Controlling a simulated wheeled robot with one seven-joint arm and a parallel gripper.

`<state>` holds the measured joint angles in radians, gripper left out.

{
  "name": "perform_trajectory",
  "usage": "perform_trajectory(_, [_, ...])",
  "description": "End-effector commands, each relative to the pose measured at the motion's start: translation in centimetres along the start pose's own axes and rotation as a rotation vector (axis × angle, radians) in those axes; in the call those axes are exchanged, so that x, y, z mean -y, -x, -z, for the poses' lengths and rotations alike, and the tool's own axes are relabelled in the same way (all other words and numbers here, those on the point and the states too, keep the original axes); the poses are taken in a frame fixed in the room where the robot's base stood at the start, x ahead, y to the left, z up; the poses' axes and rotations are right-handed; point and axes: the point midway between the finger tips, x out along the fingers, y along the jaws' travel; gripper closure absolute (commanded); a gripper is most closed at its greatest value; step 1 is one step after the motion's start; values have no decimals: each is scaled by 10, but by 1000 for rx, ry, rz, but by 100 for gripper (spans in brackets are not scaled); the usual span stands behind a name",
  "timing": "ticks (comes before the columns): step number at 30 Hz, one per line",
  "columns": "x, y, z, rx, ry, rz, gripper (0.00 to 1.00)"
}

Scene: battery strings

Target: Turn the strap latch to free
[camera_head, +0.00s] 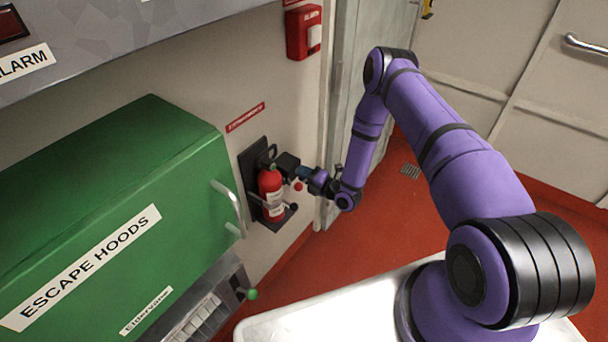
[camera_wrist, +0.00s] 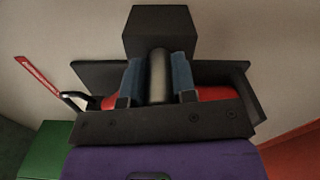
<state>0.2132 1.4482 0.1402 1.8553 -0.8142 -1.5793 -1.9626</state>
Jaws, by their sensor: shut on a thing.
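A red fire extinguisher (camera_head: 271,194) stands upright in a black wall bracket (camera_head: 250,170). A black block (camera_head: 287,164) juts out near the extinguisher's upper part; it also shows in the wrist view (camera_wrist: 160,32). My gripper (camera_head: 301,171) reaches it from the right. In the wrist view, the blue fingers of my gripper (camera_wrist: 157,66) are shut on a dark grey rounded bar (camera_wrist: 158,82) below the block, which looks like the strap latch's handle. The extinguisher is partly hidden behind the gripper there. I cannot make out the strap itself.
A green escape hoods cabinet (camera_head: 110,190) with a pale handle (camera_head: 229,208) stands left of the extinguisher. A red alarm box (camera_head: 303,32) is on the wall above. A grey door (camera_head: 350,80) is behind my arm. The red floor (camera_head: 390,225) to the right is clear.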

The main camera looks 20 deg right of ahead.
Motion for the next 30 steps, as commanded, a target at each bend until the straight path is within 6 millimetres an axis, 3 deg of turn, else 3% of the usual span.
perform_trajectory(11, [0, 1, 0, 2, -210, 1, 100])
perform_trajectory(30, [0, 1, -1, 3, -816, 1, 100])
